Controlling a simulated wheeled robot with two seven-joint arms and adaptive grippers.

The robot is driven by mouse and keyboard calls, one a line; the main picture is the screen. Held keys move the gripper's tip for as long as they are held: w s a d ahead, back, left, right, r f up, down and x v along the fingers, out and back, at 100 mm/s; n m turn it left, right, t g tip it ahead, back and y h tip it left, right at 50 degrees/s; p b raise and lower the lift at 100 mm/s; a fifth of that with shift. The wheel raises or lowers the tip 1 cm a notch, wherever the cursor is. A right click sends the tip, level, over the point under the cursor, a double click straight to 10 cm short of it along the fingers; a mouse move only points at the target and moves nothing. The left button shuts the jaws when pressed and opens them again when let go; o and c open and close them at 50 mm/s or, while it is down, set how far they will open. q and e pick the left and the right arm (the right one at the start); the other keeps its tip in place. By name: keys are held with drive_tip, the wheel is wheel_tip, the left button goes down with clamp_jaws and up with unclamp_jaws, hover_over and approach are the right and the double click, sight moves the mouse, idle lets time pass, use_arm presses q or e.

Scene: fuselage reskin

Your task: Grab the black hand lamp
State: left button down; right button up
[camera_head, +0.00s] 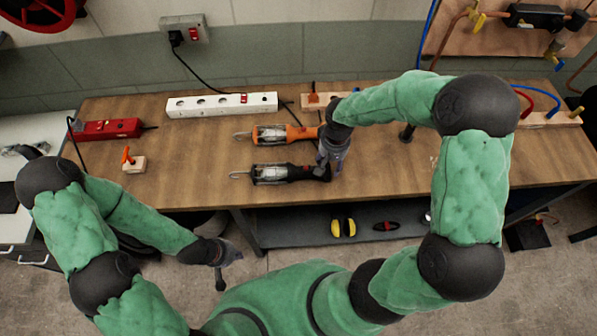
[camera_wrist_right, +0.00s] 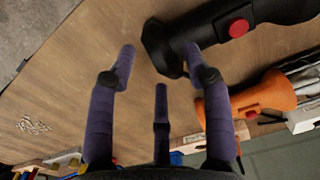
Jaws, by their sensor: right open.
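The black hand lamp (camera_head: 298,173) lies on the wooden workbench (camera_head: 205,165), its clear cage and hook to the left and its handle end to the right. In the right wrist view its black handle (camera_wrist_right: 272,14) has a red button. My right gripper (camera_head: 326,163) is over the handle's right end and partly hides it. In the right wrist view the gripper (camera_wrist_right: 160,62) is open, with purple fingers spread near the handle end and nothing held. My left gripper (camera_head: 224,268) hangs in front of the bench, away from the lamp; its jaws are too small to read.
An orange hand lamp (camera_head: 270,134) lies just behind the black one; it also shows in the right wrist view (camera_wrist_right: 262,95). A white power strip (camera_head: 222,105), a red tool (camera_head: 106,129) and a small block with an orange lever (camera_head: 133,163) are on the bench.

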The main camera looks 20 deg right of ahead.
clamp_jaws()
drive_tip(key=shift+r, duration=0.1)
